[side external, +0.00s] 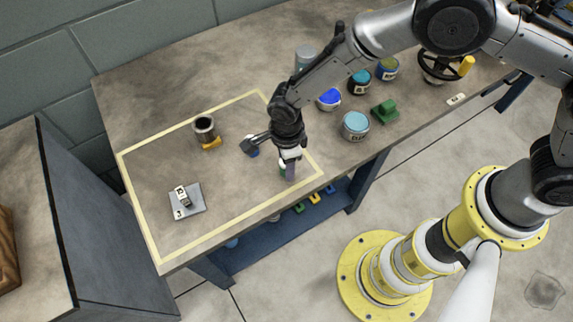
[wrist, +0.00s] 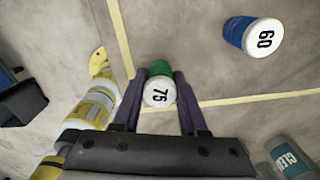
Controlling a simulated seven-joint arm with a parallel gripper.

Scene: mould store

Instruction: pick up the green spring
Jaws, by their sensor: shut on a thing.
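The green spring (wrist: 159,68) has a white cap marked 75 facing the wrist camera. It sits between the two purple fingers of my gripper (wrist: 160,85), which is shut on it. In the side external view my gripper (side external: 289,168) points down near the front right corner of the taped area, and a sliver of the green spring (side external: 282,169) shows beside the fingers. Most of the spring is hidden there. I cannot tell whether its base touches the table.
A blue spring (wrist: 236,30) with a white cap marked 60 stands close by. A dark pot (side external: 204,125) and a grey plate (side external: 188,209) are inside the yellow tape. Paint tins (side external: 355,128) and a green block (side external: 385,111) stand to the right.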

